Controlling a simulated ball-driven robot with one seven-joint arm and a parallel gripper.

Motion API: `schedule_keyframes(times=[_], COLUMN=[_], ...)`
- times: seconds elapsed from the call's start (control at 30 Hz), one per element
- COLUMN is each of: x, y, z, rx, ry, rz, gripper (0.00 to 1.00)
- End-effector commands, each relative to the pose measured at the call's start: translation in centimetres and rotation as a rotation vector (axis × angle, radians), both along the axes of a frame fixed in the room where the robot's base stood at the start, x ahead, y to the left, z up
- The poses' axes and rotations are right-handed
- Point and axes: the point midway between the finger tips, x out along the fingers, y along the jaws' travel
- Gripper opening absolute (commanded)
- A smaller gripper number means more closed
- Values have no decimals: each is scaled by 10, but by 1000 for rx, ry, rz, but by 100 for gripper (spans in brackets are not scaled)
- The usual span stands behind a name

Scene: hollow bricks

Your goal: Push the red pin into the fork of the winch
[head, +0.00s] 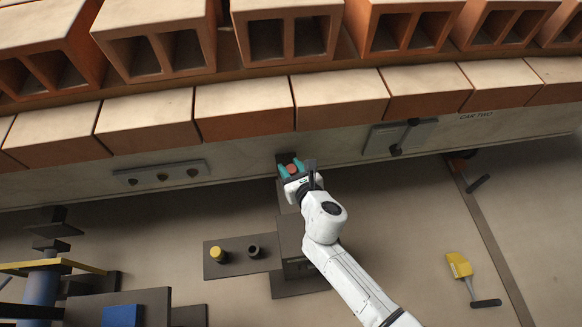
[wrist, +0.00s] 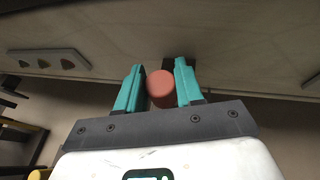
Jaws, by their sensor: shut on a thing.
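The red pin (wrist: 160,88) shows its round end between the two teal fingers of my gripper (wrist: 159,72) in the wrist view. In the head view the red pin (head: 292,168) sits at my gripper (head: 291,170), close to the car's pale side wall. The gripper is shut on the pin, a finger on each side. A dark grey part stands right behind the fingers at the wall, in the head view (head: 308,164) and the wrist view (wrist: 180,63). It may belong to the winch fork. The fork's opening and the pin's far end are hidden.
Hollow bricks (head: 289,35) line the car above. A plate with several holes (head: 161,177) and a plate with a dark handle (head: 400,137) are on the wall. Below stands a shelf (head: 240,267) with a yellow-topped piece (head: 218,254). A yellow brush (head: 460,265) lies right.

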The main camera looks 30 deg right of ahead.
Motion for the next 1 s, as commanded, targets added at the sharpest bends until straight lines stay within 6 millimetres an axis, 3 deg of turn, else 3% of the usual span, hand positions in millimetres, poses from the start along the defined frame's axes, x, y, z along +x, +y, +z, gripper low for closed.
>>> schedule_keyframes(times=[1.0], x=[0], y=[0], z=[-24], rx=[0], ry=[0], rz=[0], gripper=[1])
